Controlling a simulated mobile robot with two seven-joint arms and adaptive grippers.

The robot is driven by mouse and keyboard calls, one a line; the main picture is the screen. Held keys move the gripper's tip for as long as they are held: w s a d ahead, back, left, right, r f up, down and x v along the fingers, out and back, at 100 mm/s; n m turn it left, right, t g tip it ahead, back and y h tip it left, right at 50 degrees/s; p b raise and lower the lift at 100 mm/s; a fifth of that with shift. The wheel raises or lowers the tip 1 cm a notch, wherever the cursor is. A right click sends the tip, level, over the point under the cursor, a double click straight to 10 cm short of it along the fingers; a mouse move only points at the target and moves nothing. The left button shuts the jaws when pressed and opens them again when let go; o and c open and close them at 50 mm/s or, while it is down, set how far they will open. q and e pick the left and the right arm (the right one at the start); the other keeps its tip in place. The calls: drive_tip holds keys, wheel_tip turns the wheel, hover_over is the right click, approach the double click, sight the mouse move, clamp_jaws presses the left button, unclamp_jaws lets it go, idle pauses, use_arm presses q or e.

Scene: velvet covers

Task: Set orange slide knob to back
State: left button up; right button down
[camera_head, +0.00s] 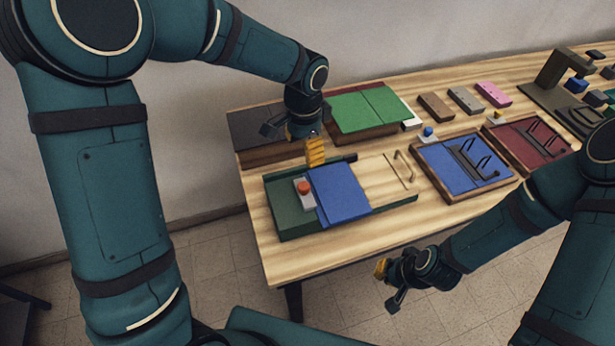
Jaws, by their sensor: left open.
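A round orange-red knob (304,187) stands on a small light grey plate on the dark green base (285,215). It is just left of the blue cover (339,193) on the same unit. My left gripper (296,141) is open above the back edge of this unit, behind the knob and apart from it. One yellow finger pad shows in front, and part of the gripper is hidden by its own wrist. My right gripper (386,284) hangs in front of the table's front edge, far from the knob. Its fingers look apart and hold nothing.
A green-topped box (369,108) and a dark box (262,132) stand behind the unit, close to my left gripper. Blue (461,164) and red (528,142) panels with black handles lie to the right. Bare wood shows along the table's (290,262) front edge.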

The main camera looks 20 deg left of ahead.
sight(305, 185)
use_arm(q)
wheel_tip(305, 185, down, 14)
drive_tip(key=shift+s+r+b, duration=0.15)
drive_tip(key=shift+r+b, duration=0.1)
drive_tip(key=shift+b, duration=0.65)
use_arm(e)
drive_tip(key=shift+s+f, duration=0.25)
drive_tip(key=shift+f, duration=0.2)
drive_tip(key=shift+s+f, duration=0.2)
drive_tip(key=shift+f, duration=0.25)
